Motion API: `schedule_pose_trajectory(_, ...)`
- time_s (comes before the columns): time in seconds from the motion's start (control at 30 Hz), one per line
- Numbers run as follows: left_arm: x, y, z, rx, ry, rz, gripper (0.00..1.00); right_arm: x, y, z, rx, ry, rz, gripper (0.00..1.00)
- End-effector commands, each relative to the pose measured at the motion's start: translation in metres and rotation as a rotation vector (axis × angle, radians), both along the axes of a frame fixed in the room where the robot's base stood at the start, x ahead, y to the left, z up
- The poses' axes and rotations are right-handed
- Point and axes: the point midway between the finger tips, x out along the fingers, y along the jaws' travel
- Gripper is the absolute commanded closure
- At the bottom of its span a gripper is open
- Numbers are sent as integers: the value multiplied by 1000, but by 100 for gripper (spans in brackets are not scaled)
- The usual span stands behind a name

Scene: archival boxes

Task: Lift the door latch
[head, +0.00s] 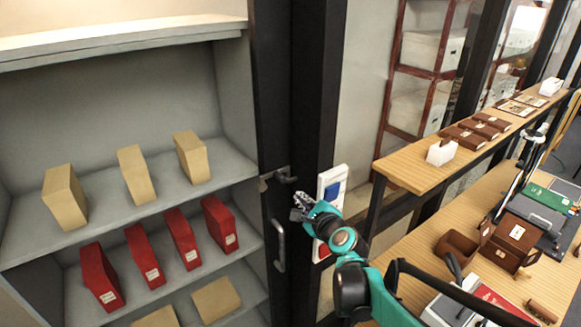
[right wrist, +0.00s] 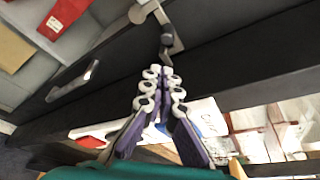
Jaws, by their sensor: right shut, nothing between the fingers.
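The door latch (head: 279,175) is a small grey metal piece on the black door frame, right of the shelves. In the right wrist view the latch (right wrist: 167,38) is at the top, with a rounded end hanging down. My right gripper (head: 297,203) is just below and right of the latch in the head view. In the right wrist view its fingers (right wrist: 162,72) are shut and empty, their tips just below the latch end; I cannot tell whether they touch it. A metal pull handle (head: 279,246) is below the latch. My left gripper is out of view.
Grey shelves with tan boxes (head: 65,196) and red boxes (head: 145,257) stand at the left. A white and blue wall panel (head: 333,184) is close behind my right gripper. A wooden desk (head: 440,237) with cases and folders is at the right.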

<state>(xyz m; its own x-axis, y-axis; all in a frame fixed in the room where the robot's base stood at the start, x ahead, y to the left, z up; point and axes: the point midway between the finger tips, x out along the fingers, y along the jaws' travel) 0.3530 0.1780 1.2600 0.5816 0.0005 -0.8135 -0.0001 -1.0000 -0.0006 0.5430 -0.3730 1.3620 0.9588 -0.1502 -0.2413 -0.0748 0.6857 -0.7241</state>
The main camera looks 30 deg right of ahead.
Motion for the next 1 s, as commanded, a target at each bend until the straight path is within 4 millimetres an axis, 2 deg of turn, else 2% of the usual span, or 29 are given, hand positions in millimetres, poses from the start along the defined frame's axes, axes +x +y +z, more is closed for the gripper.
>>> schedule_pose_trajectory(0.07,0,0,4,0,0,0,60,1,-5,5,24,-11,-15,100)
schedule_pose_trajectory(0.47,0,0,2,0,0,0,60,4,-5,3,28,-13,-16,100)
schedule_pose_trajectory(0.57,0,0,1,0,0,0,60,14,-7,0,28,-13,-15,100)
schedule_pose_trajectory(1.0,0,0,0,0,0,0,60,84,-18,-16,27,-14,-15,100)
